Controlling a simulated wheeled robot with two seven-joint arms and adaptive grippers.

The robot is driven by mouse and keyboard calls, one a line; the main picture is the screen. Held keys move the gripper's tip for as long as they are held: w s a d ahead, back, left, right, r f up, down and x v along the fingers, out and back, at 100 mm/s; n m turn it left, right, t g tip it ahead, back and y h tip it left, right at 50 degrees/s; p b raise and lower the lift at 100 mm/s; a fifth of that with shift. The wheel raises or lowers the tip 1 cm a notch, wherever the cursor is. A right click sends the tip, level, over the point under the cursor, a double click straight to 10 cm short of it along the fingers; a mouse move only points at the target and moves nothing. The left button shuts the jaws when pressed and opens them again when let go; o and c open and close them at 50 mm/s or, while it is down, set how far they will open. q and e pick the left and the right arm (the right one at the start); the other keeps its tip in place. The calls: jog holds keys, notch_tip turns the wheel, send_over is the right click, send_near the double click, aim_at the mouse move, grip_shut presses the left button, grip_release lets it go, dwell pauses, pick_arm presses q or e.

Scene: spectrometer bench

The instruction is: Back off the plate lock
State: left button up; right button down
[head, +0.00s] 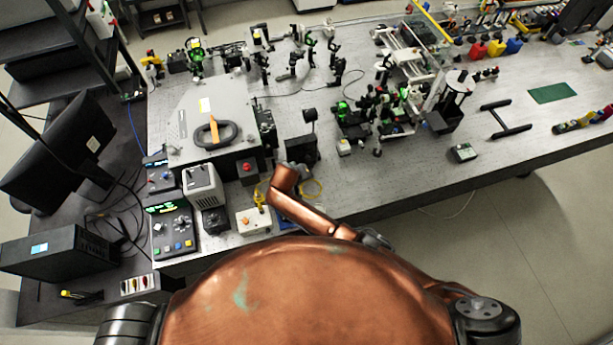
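I cannot make out a plate lock for certain in the head view. A grey housing (190,110) stands on the left part of the bench, with an orange and black handle (215,133) on its lid. Dark optical mounts (375,112) with green-lit parts stand mid-bench. A copper-coloured arm of mine reaches over the front edge, near the small boxes there. No gripper fingers show at its end. My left gripper does not show either.
A control box (173,233) with coloured buttons and a pale instrument (200,183) stand at the front left. A monitor (58,150) is at left. Bare bench (415,175) lies right of centre.

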dwell(0.4)
jog(key=c, duration=2)
grip_release()
jog(key=shift+o, duration=0.2)
jog(key=shift+s+a+r, duration=0.1)
jog(key=shift+r, duration=0.05)
jog(key=v, duration=1.1)
jog(key=shift+s+r, duration=0.15)
jog(key=shift+r, duration=0.05)
